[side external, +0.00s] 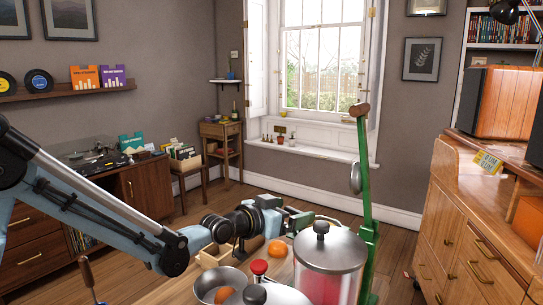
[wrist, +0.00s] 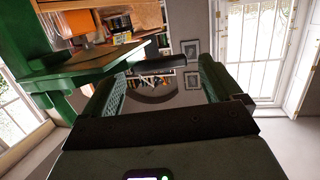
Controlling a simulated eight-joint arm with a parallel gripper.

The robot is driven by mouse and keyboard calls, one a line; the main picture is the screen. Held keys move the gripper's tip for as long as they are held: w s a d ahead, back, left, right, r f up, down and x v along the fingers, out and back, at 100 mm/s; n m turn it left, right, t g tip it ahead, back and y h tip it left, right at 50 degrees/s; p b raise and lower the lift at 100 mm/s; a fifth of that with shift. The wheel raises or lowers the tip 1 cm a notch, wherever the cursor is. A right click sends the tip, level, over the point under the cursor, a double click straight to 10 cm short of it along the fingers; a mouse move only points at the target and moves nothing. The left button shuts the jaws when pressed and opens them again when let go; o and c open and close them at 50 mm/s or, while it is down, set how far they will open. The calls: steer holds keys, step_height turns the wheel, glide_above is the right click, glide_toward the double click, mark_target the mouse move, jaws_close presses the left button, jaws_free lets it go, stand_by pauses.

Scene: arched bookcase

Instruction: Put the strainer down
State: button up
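My gripper (side external: 300,218) is over the table, beside the green upright lever (side external: 366,215). In the wrist view its two fingers (wrist: 157,85) stand wide apart. The room shows between them, and I see nothing clearly clamped there. I cannot surely make out the strainer. A thin, pale curved piece (side external: 328,221) shows just past the fingertips in the side view; I cannot tell if it is the strainer's rim. A silver rounded metal piece (side external: 355,178) is against the green lever, higher up.
A red jar with a metal lid (side external: 330,250) stands in front of the lever. A metal bowl (side external: 208,285) holds an orange item, and an orange fruit (side external: 277,249) lies near my gripper. A wooden box (side external: 213,257) is under my wrist. A wooden cabinet (side external: 465,225) stands right.

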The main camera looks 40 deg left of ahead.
steer(key=s+a+g+y, duration=0.1)
steer(key=s+a+g, duration=0.1)
steer(key=s, duration=0.7)
steer(key=s+a+n+g+y, duration=0.1)
steer(key=s+a+g, duration=0.1)
steer(key=s+a, duration=0.3)
steer(key=s, duration=0.4)
steer(key=shift+s+f+g, duration=0.3)
steer(key=shift+s, duration=0.1)
steer(key=s+a+g, duration=0.1)
steer(key=s, duration=0.1)
steer(key=s+a+f+g, duration=0.1)
steer(key=s, duration=0.2)
steer(key=s+a+f+n+g+y, duration=0.1)
steer(key=s, duration=0.1)
steer(key=shift+s+f+g, duration=0.2)
steer(key=shift+s+g, duration=0.1)
steer(key=shift+o, duration=0.6)
steer(key=shift+s+f, duration=0.15)
steer(key=shift+s, duration=0.25)
